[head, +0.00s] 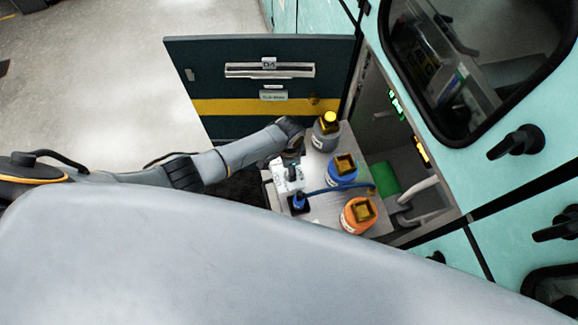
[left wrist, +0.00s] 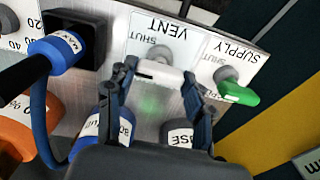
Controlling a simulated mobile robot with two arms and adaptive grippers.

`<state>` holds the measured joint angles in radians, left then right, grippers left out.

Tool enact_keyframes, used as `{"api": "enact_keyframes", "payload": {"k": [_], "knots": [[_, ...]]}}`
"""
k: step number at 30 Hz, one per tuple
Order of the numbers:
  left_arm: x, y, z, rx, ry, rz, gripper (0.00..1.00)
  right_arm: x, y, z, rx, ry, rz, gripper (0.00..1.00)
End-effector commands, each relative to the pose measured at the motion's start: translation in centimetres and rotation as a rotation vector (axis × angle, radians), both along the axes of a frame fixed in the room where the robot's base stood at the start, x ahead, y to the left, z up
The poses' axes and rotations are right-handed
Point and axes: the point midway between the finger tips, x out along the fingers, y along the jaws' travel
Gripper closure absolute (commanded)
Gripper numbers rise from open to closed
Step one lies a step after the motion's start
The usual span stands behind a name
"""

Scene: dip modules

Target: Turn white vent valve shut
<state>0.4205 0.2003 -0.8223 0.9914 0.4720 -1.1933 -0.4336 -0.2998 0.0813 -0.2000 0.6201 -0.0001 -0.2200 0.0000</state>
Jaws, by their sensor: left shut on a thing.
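The white vent valve handle (left wrist: 158,73) sits below the VENT label in the left wrist view. It lies roughly crosswise in that picture, and a SHUT mark shows beside it. My left gripper (left wrist: 159,80) has one finger at each end of the handle and is shut on it. In the head view my left gripper (head: 291,160) is at the white valve panel (head: 286,182), where the handle is too small to make out. My right gripper is not in view.
A green SUPPLY valve handle (left wrist: 239,93) is close beside the vent valve. A blue MAX connector (left wrist: 57,52) with a hose is on the other side. Grey (head: 326,140), blue (head: 342,180) and orange (head: 357,216) bottles stand nearby. An open dark door (head: 240,85) is behind.

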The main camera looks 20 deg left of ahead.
Motion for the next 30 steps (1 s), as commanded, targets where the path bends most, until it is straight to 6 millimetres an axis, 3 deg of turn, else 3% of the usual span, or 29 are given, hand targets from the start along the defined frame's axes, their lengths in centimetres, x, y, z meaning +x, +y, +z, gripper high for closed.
{"api": "enact_keyframes", "payload": {"k": [2,3,6,20,30], "knots": [[0.0,0.0,0.0,0.000,0.000,-0.004,0.79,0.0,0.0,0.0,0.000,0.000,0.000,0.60],[0.0,0.0,0.0,0.000,0.000,-0.004,0.45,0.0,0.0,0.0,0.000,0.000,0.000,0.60],[0.0,0.0,0.0,0.000,0.000,-0.003,0.25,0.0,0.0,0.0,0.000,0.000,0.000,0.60],[0.1,0.0,0.6,-0.002,-0.001,-0.001,0.25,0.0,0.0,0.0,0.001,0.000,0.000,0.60],[0.1,0.0,5.8,-0.001,-0.003,-0.003,0.25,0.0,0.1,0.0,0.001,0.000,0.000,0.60]]}}
